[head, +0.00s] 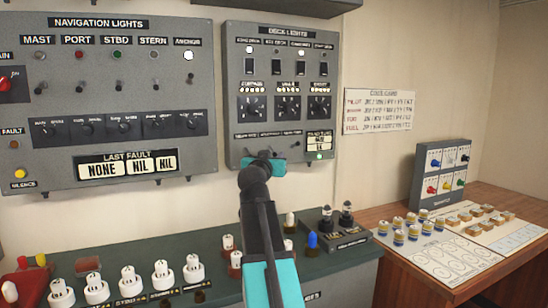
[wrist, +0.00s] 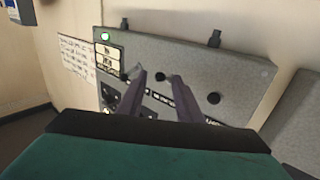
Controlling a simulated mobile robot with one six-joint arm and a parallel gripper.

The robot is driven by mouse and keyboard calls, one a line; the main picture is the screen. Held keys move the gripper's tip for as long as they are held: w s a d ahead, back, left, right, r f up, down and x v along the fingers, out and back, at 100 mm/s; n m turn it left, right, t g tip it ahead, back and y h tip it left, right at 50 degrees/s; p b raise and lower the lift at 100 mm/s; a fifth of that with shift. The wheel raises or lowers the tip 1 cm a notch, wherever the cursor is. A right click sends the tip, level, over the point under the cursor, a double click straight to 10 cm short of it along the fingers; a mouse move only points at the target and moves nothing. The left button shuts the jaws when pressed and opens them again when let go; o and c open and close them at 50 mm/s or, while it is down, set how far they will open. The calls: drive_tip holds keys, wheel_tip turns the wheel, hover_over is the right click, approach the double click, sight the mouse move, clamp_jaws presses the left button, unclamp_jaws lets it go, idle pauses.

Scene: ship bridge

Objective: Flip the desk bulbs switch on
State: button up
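The grey deck lights panel (head: 232,75) hangs on the wall in the head view; its lower part also shows in the wrist view (wrist: 185,60), turned around. Its bottom row has small labels (head: 268,134), too small to read surely, so I cannot tell which one marks the desk bulbs. In the wrist view dark round switch spots lie below them: one near the fingertips (wrist: 160,76), one by the plate (wrist: 124,76), one at the right (wrist: 213,98). My gripper (head: 264,157) is at the panel's lower edge. Its two fingers (wrist: 155,72) are apart and empty; contact cannot be told.
The navigation lights panel (head: 110,95) is to the left. A lit green lamp (head: 319,155) sits at the panel's lower right. Below, a dark counter (head: 200,275) holds several bulbs, and a wooden desk (head: 400,270) stands right. Two black stubs (wrist: 214,38) project from the panel edge.

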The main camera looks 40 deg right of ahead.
drive_tip(key=shift+w+d, duration=0.15)
drive_tip(key=shift+d, duration=0.15)
clamp_jaws()
